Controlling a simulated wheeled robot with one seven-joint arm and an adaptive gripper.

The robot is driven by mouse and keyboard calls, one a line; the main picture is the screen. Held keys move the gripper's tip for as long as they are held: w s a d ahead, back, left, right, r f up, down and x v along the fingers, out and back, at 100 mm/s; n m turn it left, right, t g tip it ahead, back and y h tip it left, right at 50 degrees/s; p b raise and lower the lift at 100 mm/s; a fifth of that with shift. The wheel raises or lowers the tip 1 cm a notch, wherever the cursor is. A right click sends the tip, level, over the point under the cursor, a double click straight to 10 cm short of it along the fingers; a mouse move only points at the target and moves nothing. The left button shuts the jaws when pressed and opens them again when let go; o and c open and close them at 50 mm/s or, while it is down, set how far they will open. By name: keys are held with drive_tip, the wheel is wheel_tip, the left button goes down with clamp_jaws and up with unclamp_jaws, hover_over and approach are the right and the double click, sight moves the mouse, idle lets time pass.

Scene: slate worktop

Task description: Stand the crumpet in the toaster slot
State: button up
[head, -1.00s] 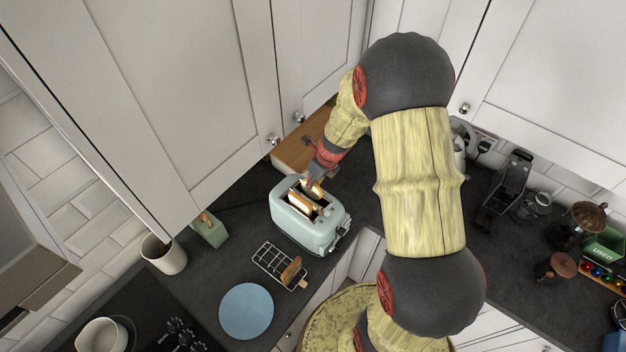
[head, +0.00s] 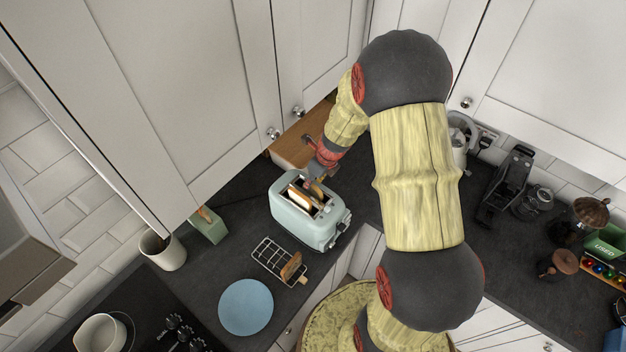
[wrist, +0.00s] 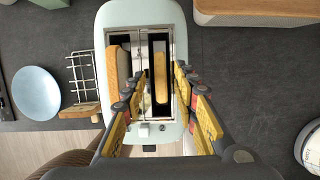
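The pale mint toaster (head: 290,215) stands on the slate worktop and also shows in the wrist view (wrist: 112,20). The crumpet (wrist: 160,72) is a tan piece standing on edge in the toaster's right slot in the wrist view, with dark slot around it. In the head view the crumpet (head: 316,189) is partly hidden by my gripper. My gripper (wrist: 160,76) is over that slot, its fingers apart on either side of the crumpet with small gaps showing. A bread slice (wrist: 117,70) stands in the other slot.
A wire toast rack (head: 268,258) holding a toast slice (head: 291,265) and a blue plate (head: 246,307) are in front of the toaster. A wooden box (head: 297,143) is behind it.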

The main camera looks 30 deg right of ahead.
drive_tip(key=shift+o, duration=0.3)
drive_tip(key=w+p+v, duration=0.1)
drive_tip(key=p+v, duration=0.4)
drive_tip(key=v, duration=1.1)
drive_tip(key=shift+a+r, duration=0.25)
drive_tip(key=shift+r, duration=0.3)
idle(0.5)
